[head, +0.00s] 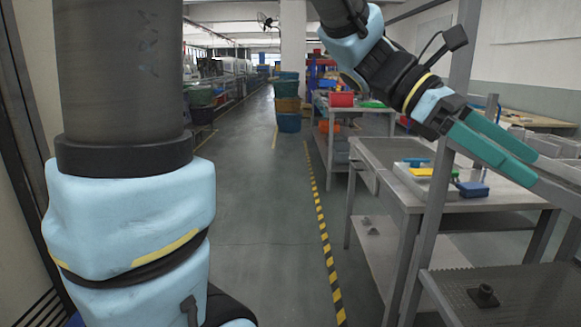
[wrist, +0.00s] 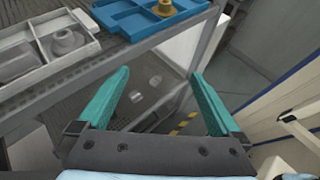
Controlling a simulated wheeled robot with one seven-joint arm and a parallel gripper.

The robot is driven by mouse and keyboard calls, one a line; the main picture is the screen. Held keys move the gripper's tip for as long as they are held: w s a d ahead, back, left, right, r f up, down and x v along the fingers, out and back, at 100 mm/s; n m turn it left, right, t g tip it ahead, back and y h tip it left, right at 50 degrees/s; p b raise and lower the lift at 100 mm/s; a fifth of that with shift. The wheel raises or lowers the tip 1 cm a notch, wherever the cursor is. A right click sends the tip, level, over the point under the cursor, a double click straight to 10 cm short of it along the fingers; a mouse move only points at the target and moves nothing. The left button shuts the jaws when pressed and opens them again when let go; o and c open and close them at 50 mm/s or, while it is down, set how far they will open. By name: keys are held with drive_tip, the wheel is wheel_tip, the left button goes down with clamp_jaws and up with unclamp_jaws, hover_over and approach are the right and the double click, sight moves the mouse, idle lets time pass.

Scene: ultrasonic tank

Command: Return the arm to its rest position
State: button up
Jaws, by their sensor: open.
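My gripper (head: 532,167) is at the upper right of the head view, with its two teal fingers pointing right and down. It is in the air, in front of a metal upright and the workbench. In the wrist view my gripper (wrist: 160,76) has its teal fingers spread wide apart, with nothing between them. My arm comes down from the top of the head view to it. The gripper is apart from the trays seen beyond the fingers.
In the wrist view, a blue tray (wrist: 128,26) holds a yellow part (wrist: 165,8), and a grey tray (wrist: 88,48) holds pale parts. A metal workbench (head: 395,187) stands at right in the head view. The aisle floor (head: 262,190) is clear, with a striped line (head: 322,232).

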drive_tip(key=w+a+f+m+t+y, duration=0.1)
drive_tip(key=w+a+f+t+y, duration=0.15)
drive_tip(key=w+a+f, duration=0.35)
drive_tip(key=w+a+f+m+t+y, duration=0.2)
drive_tip(key=w+a+f+t, duration=0.15)
drive_tip(key=a+f, duration=0.45)
drive_tip(key=w+a+f+m+t+y, duration=0.1)
drive_tip(key=w+a+f+m, duration=0.1)
drive_tip(key=a, duration=0.4)
drive_tip(key=w+a+f+m+t+y, duration=0.2)
drive_tip(key=w+a+f, duration=0.1)
drive_tip(key=a, duration=0.3)
drive_tip(key=w+a+f+m+t+y, duration=0.1)
drive_tip(key=w+a+f+m, duration=0.1)
drive_tip(key=a, duration=0.5)
wheel_tip(320, 180, down, 3)
drive_tip(key=shift+w+r+m+y, duration=0.2)
drive_tip(key=shift+w+m+y, duration=0.15)
drive_tip(key=shift+m, duration=0.25)
drive_tip(key=shift+d, duration=0.1)
drive_tip(key=shift+c, duration=0.2)
